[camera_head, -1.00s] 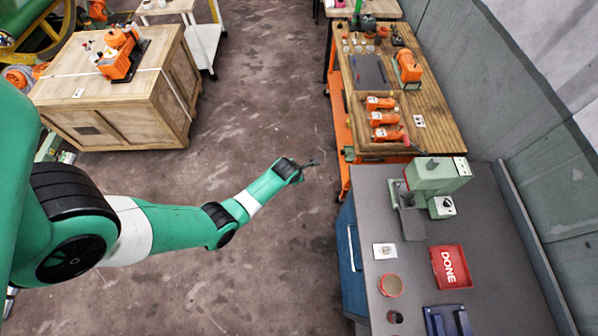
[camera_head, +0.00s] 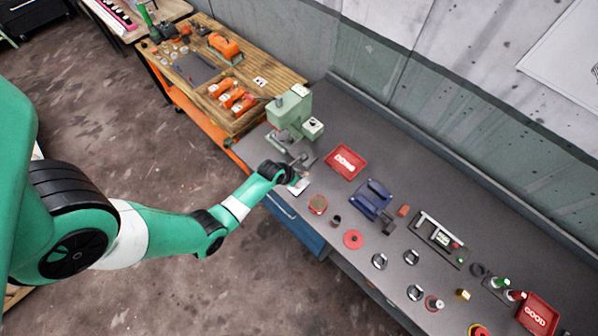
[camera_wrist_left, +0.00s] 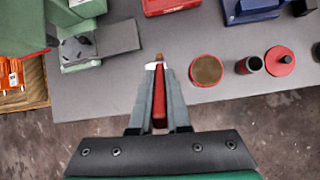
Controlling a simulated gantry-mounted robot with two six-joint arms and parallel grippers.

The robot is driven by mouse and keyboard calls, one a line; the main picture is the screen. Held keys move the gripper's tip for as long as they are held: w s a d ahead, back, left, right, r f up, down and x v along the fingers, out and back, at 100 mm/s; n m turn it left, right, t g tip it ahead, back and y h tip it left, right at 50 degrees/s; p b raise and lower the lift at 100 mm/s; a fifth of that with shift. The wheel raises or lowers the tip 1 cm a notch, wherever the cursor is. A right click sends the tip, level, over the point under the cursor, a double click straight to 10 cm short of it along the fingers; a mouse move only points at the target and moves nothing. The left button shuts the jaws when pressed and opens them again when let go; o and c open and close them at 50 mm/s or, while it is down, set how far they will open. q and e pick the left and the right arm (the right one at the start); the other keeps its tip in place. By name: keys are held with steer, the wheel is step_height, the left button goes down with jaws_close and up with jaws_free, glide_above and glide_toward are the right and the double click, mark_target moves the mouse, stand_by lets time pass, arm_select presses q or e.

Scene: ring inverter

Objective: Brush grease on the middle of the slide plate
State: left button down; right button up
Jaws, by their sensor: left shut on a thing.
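My left gripper (camera_wrist_left: 159,112) is shut on a brush with a red handle (camera_wrist_left: 159,98). The brush's brownish tip (camera_wrist_left: 159,57) points ahead over the bench's front edge. In the head view, my left gripper (camera_head: 290,174) is near the front of the green machine (camera_head: 289,115). A flat dark grey plate, likely the slide plate (camera_wrist_left: 118,36), sits at that machine, left of and beyond the brush tip. A round red-rimmed tin with brown content, likely grease (camera_wrist_left: 207,70), stands right of the brush, apart from it. It also shows in the head view (camera_head: 318,204). My right gripper is out of view.
A red DONE tray (camera_head: 346,162) and a blue fixture (camera_head: 371,197) stand beyond the tin. A dark cup (camera_wrist_left: 249,65) and a red disc with a black knob (camera_wrist_left: 281,61) are to its right. Several rings and small parts lie farther along the grey bench.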

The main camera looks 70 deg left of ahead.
arm_select(q)
steer(key=shift+s+a+r+t, duration=0.1)
steer(key=shift+t, duration=0.2)
step_height(320, 180, down, 5)
steer(key=b, duration=0.5)
